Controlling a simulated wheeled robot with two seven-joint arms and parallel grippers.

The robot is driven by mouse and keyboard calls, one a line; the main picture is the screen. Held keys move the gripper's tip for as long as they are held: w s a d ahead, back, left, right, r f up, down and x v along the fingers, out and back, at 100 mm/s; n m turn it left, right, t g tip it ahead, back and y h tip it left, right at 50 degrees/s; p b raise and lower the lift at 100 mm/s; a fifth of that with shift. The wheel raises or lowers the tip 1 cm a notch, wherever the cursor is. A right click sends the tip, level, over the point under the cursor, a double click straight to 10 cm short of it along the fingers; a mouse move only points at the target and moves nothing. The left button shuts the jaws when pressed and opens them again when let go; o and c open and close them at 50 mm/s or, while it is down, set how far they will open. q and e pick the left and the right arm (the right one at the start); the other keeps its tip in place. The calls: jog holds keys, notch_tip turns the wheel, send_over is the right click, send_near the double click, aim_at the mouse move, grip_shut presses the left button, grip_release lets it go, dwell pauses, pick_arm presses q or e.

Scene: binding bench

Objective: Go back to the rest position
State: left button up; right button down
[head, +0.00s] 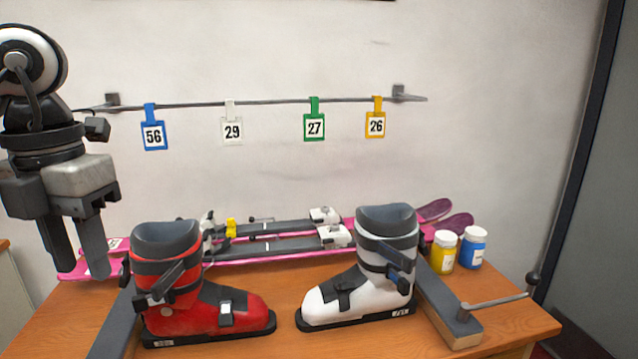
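My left gripper (79,272) hangs at the left of the head view, fingers pointing down, in front of the left end of the pink skis. My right gripper is not in view. A red boot (190,298) and a white boot (350,292) stand upright on the wooden bench (285,338), to the right of my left gripper.
Pink skis (275,258) with bindings lie behind the boots. A yellow jar (443,252) and a blue jar (473,248) stand at the right. A wall rail (270,103) carries tags 56 (153,136), 29 (232,130), 27 (314,128) and 26 (376,125). A metal handle (495,302) sits front right.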

pick_arm(q)
jog(key=s+d+f+m+g+h, duration=0.2)
jog(key=d+f+h, duration=0.25)
jog(key=d, duration=0.55)
jog(key=s+d+f+m+g+h, duration=0.25)
jog(key=d+h, duration=0.25)
jog(key=d, duration=0.4)
jog(key=w+d+r+n+t+h, duration=0.2)
jog(key=d+n+h, duration=0.6)
jog(key=h, duration=0.4)
jog(key=w+a+f+n+t+y, duration=0.3)
jog(key=f+n+t+y, duration=0.3)
jog(key=n+t, duration=0.5)
jog(key=w+a+f+n+t+y, duration=0.35)
jog(key=f+n+t, duration=0.5)
jog(key=n, duration=0.35)
jog(key=s+a+f+n+g+y, duration=0.3)
jog(key=s+f, duration=0.3)
jog(key=f, duration=0.5)
jog(key=s+a+f+n+g+y, duration=0.3)
jog(key=s+a+f+n+y, duration=0.2)
jog(key=f, duration=0.6)
jog(key=shift+s+a+f+g+y, duration=0.3)
jog(key=shift+s+g+y, duration=0.15)
jog(key=shift+s, duration=0.7)
